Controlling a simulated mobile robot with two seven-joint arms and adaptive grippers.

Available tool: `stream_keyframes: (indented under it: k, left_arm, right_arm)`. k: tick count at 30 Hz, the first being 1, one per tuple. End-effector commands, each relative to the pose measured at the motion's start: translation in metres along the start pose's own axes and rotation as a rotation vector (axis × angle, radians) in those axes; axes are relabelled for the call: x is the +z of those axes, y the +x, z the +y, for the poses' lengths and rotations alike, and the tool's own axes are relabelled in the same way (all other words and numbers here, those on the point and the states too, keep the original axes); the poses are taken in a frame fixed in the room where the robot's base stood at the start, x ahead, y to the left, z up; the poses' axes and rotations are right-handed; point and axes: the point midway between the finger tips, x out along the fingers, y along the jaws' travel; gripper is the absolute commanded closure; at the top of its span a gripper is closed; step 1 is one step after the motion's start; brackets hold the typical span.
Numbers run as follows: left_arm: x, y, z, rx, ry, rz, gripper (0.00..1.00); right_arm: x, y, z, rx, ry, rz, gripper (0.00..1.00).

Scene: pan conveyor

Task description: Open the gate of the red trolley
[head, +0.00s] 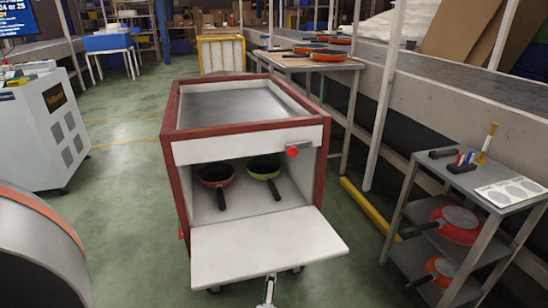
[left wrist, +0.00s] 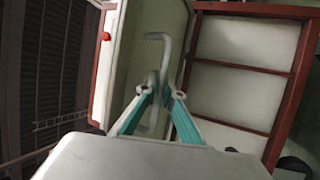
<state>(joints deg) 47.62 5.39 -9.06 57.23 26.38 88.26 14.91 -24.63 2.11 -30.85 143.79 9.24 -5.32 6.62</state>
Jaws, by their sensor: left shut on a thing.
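The red trolley (head: 245,134) stands in the middle of the head view. Its white gate (head: 265,246) is folded down and sticks out toward me from the bottom of the open compartment. Inside are a red pan (head: 216,175) and a green pan (head: 264,169), handles toward me. A red knob (head: 292,151) is on the front strip above the opening. In the left wrist view, my left gripper (left wrist: 159,90) is shut on a grey bent handle (left wrist: 155,37). A small metal part shows below the gate's front edge in the head view. My right gripper is not in view.
A grey shelf unit (head: 398,221) with pans stands at the right. A white machine (head: 45,125) stands at the left. A table with pans (head: 325,56) and a conveyor lie behind on the right. Green floor is clear left of the trolley.

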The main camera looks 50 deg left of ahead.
Motion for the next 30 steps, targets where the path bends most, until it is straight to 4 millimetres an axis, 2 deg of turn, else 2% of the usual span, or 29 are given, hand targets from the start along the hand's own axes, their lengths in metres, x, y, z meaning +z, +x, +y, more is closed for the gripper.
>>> stream_keyframes:
  k: [20,21,22,30]
  left_arm:
    - [0.0021,-0.0019,-0.0046,0.033,0.012,0.0,1.0]
    - [0.002,-0.0019,-0.0046,0.033,0.011,0.0,0.85]
    - [0.002,-0.0018,-0.0046,0.033,0.011,0.0,0.77]
    - [0.0012,-0.0007,-0.0044,0.034,0.011,0.002,0.75]
  right_arm:
    - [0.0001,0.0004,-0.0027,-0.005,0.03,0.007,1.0]
    - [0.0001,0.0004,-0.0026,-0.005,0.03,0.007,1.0]
    - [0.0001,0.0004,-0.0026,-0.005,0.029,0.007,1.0]
    - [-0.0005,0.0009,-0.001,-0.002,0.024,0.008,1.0]
